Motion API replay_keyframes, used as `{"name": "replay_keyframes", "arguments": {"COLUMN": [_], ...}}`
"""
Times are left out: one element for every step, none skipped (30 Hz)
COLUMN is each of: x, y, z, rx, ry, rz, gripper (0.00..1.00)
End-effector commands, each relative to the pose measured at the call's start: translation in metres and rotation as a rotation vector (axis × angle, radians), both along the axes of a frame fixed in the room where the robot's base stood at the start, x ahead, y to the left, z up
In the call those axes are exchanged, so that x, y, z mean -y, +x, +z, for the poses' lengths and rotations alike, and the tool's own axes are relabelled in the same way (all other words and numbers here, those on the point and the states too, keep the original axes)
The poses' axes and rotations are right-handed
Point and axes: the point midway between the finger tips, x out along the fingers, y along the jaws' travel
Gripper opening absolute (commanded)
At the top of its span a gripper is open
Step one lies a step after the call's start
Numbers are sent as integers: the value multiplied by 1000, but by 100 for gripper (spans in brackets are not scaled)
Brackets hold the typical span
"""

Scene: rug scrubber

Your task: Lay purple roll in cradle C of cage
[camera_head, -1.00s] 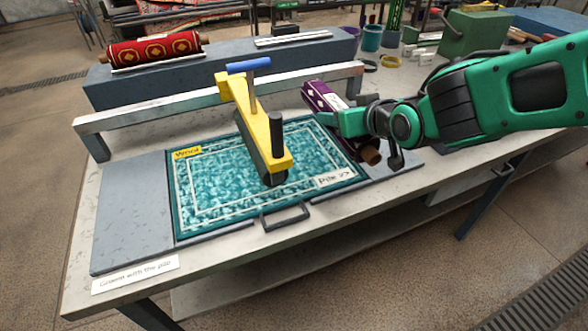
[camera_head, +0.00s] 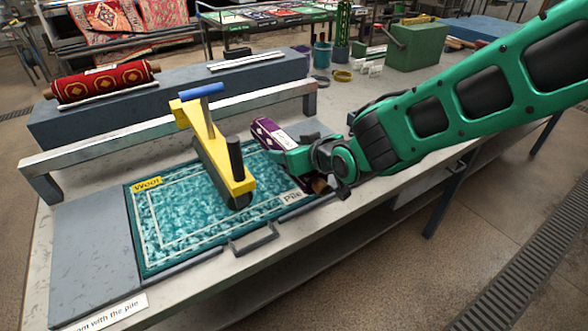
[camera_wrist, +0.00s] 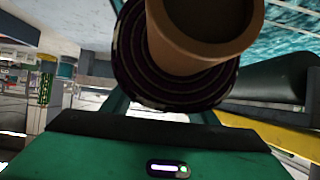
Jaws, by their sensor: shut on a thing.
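The purple roll (camera_head: 268,138) is a rolled rug with white diamond marks on a brown core. My gripper (camera_head: 290,158) is shut on it above the right end of the teal rug. The roll's end, with its brown core (camera_wrist: 205,40) and dark striped purple edge (camera_wrist: 140,75), fills the top of the wrist view. My gripper hides the roll's middle, and the core shows again at its near end. The cage and cradle C cannot be made out in these frames.
A yellow scrubber (camera_head: 215,160) with a blue handle stands on the teal rug (camera_head: 165,225). A metal rail (camera_head: 150,118) runs behind it. A red roll (camera_head: 100,82) lies on the grey block (camera_head: 190,88) at the back. A green box (camera_head: 416,46) stands farther right.

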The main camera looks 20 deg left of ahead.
Motion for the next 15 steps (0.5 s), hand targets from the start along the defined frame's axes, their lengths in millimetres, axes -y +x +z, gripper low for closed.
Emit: {"name": "replay_keyframes", "arguments": {"x": [0, 0, 0, 0, 0, 0, 0, 0, 0, 0, 0, -1, -1, -1, -1], "y": [0, 0, 1, 0, 0, 0, 0, 0, 0, 0, 0, 0, 0, 0, 0], "z": [-5, -7, -9, -11, -12, -14, -16, -18, -23, -27, -31, -37, -41, -44, -47], "rx": [1, 2, 1, 1, 1, 2, 2, 1, 1, 0, 0, 0, 0, 0, 0], "ry": [2, 2, 2, 2, 2, 2, 2, 2, 1, 0, 0, 0, 0, 1, 1], "rz": [0, 0, 0, 0, 0, 0, 0, 0, 0, 1, 1, 1, 1, 1, 1], "gripper": [13, 13, 13, 13, 13, 13, 13, 13, 13, 13, 13, 13, 13, 13, 13]}}
